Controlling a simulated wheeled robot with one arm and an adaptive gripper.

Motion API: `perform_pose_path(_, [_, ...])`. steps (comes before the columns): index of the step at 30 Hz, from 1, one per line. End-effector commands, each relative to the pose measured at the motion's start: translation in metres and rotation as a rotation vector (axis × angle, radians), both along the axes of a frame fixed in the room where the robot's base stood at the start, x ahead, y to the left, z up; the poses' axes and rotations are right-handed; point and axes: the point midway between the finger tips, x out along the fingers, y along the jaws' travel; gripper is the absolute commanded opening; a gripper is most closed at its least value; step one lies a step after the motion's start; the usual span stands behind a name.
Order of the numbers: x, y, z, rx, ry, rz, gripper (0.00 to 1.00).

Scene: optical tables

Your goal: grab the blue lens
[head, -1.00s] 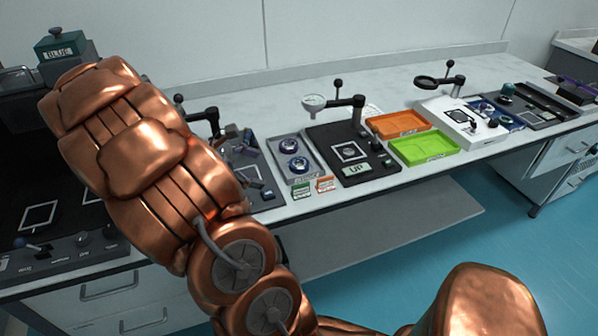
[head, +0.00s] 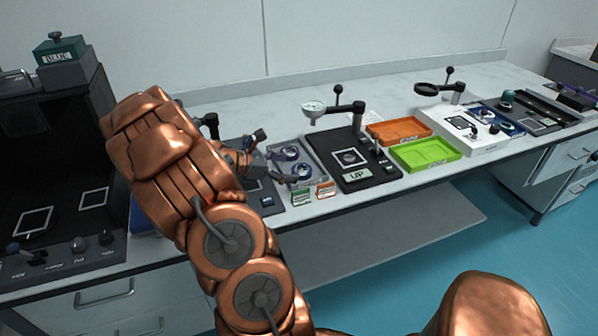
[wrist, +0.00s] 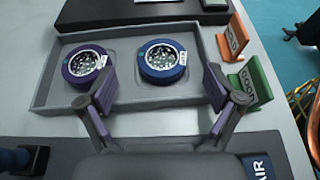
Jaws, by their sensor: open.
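The blue lens (wrist: 162,60) is a round blue-rimmed disc with a patterned face, sitting in the right half of a grey tray (wrist: 120,101) in the wrist view. A purple lens (wrist: 85,64) sits in the left half. My gripper (wrist: 160,80) is open and empty, with its purple-padded fingers spread to either side of the blue lens's near side. The left finger reaches between the two lenses; I cannot tell whether it touches either. In the head view my gripper (head: 284,166) is at the tray's left side, and the blue lens (head: 301,170) is the nearer one.
Orange (wrist: 232,38) and green (wrist: 250,84) label stands are right of the tray. A black UP station (head: 366,177) stands right of the tray in the head view, with orange (head: 398,130) and green (head: 426,152) trays beyond. A dark machine (head: 60,150) stands left.

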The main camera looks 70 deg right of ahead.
Motion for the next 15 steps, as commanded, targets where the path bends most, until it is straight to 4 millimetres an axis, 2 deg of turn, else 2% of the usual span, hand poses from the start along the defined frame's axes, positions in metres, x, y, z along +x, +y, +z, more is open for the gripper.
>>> perform_pose_path(1, [-0.007,-0.004,-0.003,0.004,-0.001,-0.003,0.90])
perform_pose_path(6, [-0.017,-0.014,-0.010,0.003,-0.003,-0.002,0.90])
perform_pose_path(15, [-0.018,-0.016,-0.011,0.002,-0.004,-0.002,0.89])
